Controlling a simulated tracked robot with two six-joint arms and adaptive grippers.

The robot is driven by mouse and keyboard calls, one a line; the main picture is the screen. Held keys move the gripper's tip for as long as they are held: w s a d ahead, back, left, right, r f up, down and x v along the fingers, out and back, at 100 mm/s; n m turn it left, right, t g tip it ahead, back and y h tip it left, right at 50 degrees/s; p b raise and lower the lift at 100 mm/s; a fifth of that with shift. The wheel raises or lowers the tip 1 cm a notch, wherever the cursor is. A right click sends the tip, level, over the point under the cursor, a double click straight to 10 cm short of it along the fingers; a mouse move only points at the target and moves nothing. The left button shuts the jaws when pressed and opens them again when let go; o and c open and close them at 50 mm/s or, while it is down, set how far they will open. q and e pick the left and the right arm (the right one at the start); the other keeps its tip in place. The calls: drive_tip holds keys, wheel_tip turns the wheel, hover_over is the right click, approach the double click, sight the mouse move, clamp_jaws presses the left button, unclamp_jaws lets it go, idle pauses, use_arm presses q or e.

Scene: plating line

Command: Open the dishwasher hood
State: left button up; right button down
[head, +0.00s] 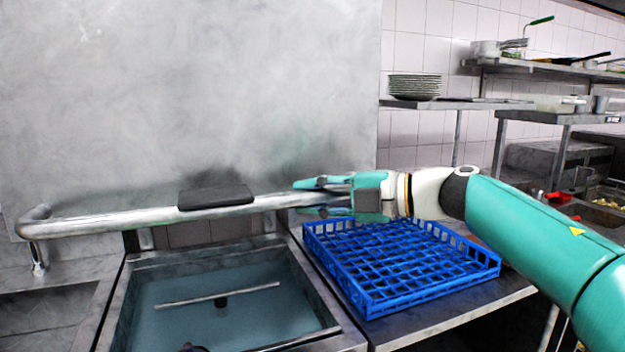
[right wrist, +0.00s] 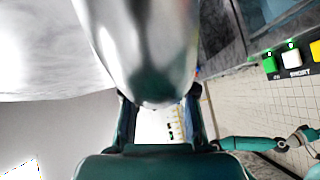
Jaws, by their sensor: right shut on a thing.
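The dishwasher hood (head: 190,90) is a large grey metal panel filling the upper left of the head view. Its lower edge is above the wash basin, with a gap below it. A metal bar handle (head: 120,222) with a dark grip pad (head: 215,197) runs across its front. My right gripper (head: 322,195) is shut on the right end of the handle, with fingers above and below the bar. In the right wrist view the shiny bar (right wrist: 145,50) lies between the fingers. My left gripper is not in view.
The open wash basin (head: 355,338) holds bluish water and a spray arm (head: 218,296). A blue dish rack (head: 435,290) stands on the counter right of it. Plates (head: 415,86) are stacked on a back shelf (head: 450,104).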

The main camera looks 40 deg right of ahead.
drive_tip(key=shift+r, duration=0.25)
drive_tip(key=c, duration=0.9)
unclamp_jaws()
drive_tip(key=shift+s, duration=0.1)
drive_tip(key=v, duration=1.1)
drive_tip(key=shift+s+d, duration=0.1)
drive_tip(key=shift+s, duration=0.3)
